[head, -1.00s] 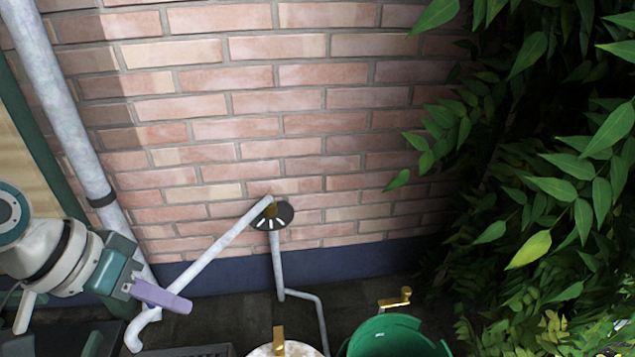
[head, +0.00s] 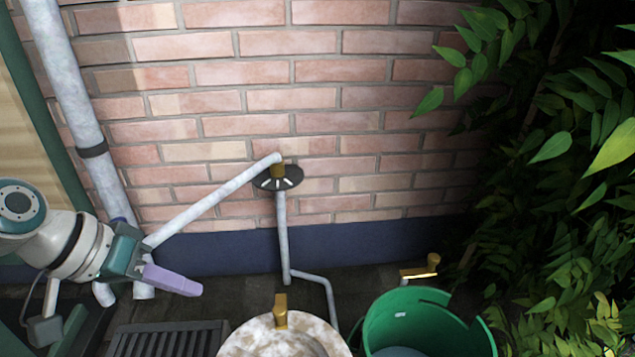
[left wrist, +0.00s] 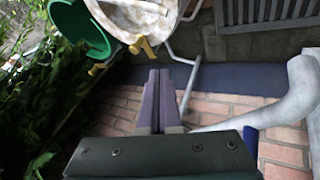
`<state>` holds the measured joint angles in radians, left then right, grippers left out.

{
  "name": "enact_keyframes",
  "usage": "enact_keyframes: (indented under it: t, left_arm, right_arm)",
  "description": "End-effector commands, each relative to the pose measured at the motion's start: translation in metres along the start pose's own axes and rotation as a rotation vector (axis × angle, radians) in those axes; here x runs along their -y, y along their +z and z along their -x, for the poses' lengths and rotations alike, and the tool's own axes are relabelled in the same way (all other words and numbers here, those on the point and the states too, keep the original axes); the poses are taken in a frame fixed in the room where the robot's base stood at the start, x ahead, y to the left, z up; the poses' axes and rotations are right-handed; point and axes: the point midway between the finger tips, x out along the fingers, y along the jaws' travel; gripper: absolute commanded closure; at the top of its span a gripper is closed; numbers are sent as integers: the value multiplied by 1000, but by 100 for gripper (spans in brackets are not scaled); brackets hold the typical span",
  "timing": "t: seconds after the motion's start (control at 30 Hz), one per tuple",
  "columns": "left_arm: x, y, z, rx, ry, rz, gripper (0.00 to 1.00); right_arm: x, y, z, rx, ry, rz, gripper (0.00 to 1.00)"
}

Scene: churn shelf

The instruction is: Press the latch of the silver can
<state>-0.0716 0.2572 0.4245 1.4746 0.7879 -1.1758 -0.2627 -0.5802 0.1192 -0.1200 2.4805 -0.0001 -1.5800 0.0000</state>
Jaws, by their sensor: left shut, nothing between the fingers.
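A round can with a mottled whitish-grey top (head: 262,335), the only silver-like one, stands at the bottom edge of the head view, its lower part cut off. A gold latch (head: 281,311) sticks up at its far rim. In the left wrist view the can (left wrist: 130,14) is at the top and its latch (left wrist: 142,46) hangs from the near rim. My left gripper (head: 197,289) has shut purple fingers, empty, to the left of the can and above the floor, apart from the latch. Its fingers (left wrist: 158,74) also show in the left wrist view. My right gripper is not in view.
A green can (head: 412,320) with a gold latch (head: 421,267) stands to the right. A floor grate (head: 168,341) lies left of the whitish can. Pipes (head: 215,200) run along the brick wall (head: 350,130) behind. Dense leaves (head: 560,200) fill the right side.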

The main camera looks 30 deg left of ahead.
Motion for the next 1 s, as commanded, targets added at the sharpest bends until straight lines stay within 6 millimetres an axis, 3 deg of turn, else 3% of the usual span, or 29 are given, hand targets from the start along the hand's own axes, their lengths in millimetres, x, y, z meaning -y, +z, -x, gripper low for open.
enact_keyframes:
  t: [0.5,0.7,1.0]
  left_arm:
    - [2,3,-105,-1,4,1,100]
    - [-25,3,-115,0,4,-1,100]
    - [-34,2,-118,0,0,1,100]
  right_arm:
    - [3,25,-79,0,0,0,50]
    - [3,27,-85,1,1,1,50]
    - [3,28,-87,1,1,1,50]
